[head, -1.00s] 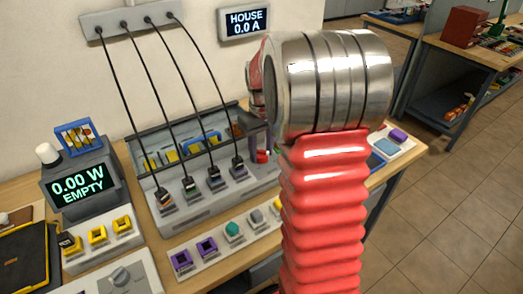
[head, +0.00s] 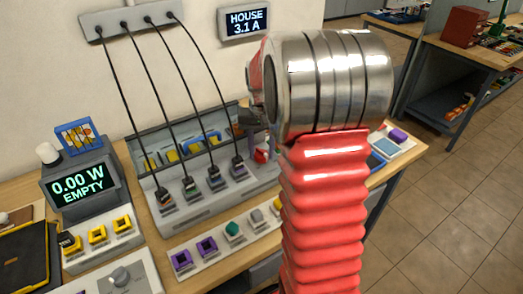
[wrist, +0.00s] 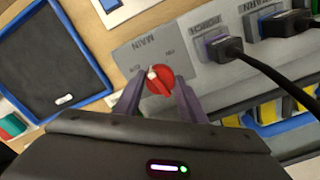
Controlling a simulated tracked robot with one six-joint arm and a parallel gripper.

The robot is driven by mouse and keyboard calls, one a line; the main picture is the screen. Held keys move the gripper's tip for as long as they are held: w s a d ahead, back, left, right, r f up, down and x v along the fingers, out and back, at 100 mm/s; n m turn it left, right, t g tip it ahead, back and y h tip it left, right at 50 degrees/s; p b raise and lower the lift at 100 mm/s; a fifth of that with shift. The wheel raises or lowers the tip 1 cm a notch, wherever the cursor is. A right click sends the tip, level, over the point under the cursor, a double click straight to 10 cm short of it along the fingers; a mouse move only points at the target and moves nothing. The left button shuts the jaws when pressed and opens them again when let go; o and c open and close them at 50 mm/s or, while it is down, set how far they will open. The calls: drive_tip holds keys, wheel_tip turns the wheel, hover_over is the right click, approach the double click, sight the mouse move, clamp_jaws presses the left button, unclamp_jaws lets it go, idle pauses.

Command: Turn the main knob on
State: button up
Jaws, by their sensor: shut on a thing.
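The main knob (wrist: 160,80) is red with a white mark, on a grey panel marked MAIN (wrist: 143,52) in the wrist view. My gripper (wrist: 159,90) has its two purple-grey fingers on either side of the knob and is shut on it. The knob's small position labels are too small to read surely. In the head view my gripper is largely hidden behind my arm, and a red patch (head: 261,156) shows below it. The wall display (head: 245,22) reads HOUSE 3.1 A.
Black cables run from a wall strip (head: 130,20) to plugs on the grey unit (head: 200,205), close to my gripper. A meter (head: 78,190) reads 0.00 W EMPTY. A blue-rimmed dark tray (wrist: 93,52) lies left of the knob in the wrist view.

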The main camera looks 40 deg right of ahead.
sight(261, 150)
drive_tip(key=m, duration=0.5)
drive_tip(key=shift+m, duration=0.3)
drive_tip(key=m, duration=0.5)
drive_tip(key=shift+m, duration=0.4)
drive_tip(key=o, duration=1)
drive_tip(key=shift+o, duration=0.2)
drive_tip(key=shift+r, duration=0.15)
wheel_tip(261, 150, up, 14)
drive_tip(key=shift+f, duration=0.25)
